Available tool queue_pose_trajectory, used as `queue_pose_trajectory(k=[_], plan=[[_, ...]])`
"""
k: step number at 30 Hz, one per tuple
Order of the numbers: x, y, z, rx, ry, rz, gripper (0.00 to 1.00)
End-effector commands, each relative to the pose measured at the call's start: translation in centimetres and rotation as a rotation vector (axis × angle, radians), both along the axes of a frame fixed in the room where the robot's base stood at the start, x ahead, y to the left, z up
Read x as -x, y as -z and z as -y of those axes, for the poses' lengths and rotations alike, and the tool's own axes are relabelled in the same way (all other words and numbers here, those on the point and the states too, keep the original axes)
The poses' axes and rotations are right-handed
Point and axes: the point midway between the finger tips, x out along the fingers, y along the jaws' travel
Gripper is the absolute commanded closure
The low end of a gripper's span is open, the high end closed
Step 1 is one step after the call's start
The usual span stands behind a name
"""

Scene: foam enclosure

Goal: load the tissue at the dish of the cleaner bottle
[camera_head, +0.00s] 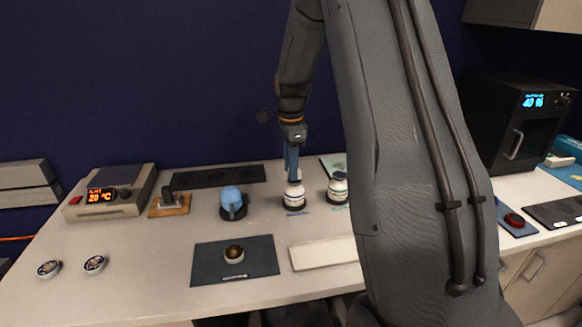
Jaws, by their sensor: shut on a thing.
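My gripper (291,158) points straight down over a white bottle with a blue band (294,199). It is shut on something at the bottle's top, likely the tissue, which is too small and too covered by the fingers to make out. The fingertips overlap the bottle's pale top, and I cannot tell whether they touch it. A second white bottle with a teal band (337,193) stands just to the right, partly beside my arm. Small coloured labels lie in front of both bottles. I cannot tell from the print which one is the cleaner bottle.
A blue rounded device (232,202) stands left of the bottles. A dark mat (208,266) carries a small round jar (234,254). A pale flat tray (322,253) lies in front. A hot plate (108,196) stands far left. My arm hides much of the right side.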

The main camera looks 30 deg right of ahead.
Motion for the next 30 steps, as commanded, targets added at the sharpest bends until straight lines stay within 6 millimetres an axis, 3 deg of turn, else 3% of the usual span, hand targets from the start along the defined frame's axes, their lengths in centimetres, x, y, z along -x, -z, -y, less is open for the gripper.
queue_pose_trajectory(k=[30], plan=[[-0.01, 0.84, 0.00, 0.000, 0.000, 0.000, 0.85]])
